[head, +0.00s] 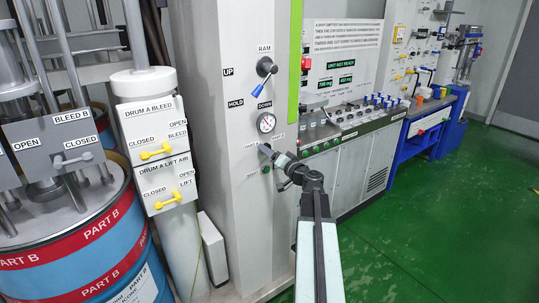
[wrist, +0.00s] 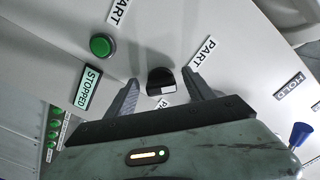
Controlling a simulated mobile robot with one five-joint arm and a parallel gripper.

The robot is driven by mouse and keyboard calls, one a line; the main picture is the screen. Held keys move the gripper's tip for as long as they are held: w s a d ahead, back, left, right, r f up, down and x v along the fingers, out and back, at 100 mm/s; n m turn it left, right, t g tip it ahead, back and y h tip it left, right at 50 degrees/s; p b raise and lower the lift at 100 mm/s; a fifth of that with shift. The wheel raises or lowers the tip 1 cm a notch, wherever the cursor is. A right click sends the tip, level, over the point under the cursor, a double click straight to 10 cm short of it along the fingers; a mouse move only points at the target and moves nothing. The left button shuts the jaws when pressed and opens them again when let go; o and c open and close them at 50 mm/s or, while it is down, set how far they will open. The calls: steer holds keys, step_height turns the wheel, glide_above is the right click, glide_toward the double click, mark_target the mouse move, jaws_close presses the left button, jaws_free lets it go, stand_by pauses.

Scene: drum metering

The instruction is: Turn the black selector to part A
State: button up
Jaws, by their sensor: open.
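The black selector (wrist: 160,80) is on the grey panel in the wrist view, with a pale patch on its near side. My gripper (wrist: 159,84) is open, with one finger on each side of the selector; I cannot tell whether either finger touches it. PART labels (wrist: 203,53) lie around the selector, partly cut off or hidden, so their letters are not readable there.
A green button (wrist: 102,45) and a STOPPED label (wrist: 87,88) are beside the selector. A blue-tipped RAM lever (head: 264,72) and the gauge (head: 266,123) are above my gripper. Drum valves with yellow handles (head: 156,151) are at left. Green floor (head: 420,220) is open at right.

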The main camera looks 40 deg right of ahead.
steer(key=s, duration=0.7)
steer(key=shift+s+a, duration=0.25)
steer(key=shift+s, duration=0.15)
steer(key=w+a+f+n+g+y+p, duration=0.1)
steer(key=w+a+f+n+g+y, duration=0.2)
steer(key=a, duration=0.7)
steer(key=w+a+f+n+g+y+p, duration=0.1)
steer(key=a+f+n+g+y, duration=0.2)
steer(key=a, duration=0.6)
steer(key=w+a+f+n+g+y+p, duration=0.15)
steer(key=a+f, duration=0.35)
steer(key=a, duration=0.5)
steer(key=s+a+f+n+g+h, duration=0.1)
steer(key=s+a+f+g+h, duration=0.2)
steer(key=s+a+f+g, duration=0.1)
steer(key=s+a+f+n+g+h+p, duration=0.1)
steer(key=s+a+f+g+h, duration=0.2)
steer(key=s+a+g, duration=0.3)
steer(key=s+a, duration=0.2)
steer(key=a, duration=0.3)
steer(key=shift+a+f, duration=0.3)
steer(key=shift+f, duration=0.1)
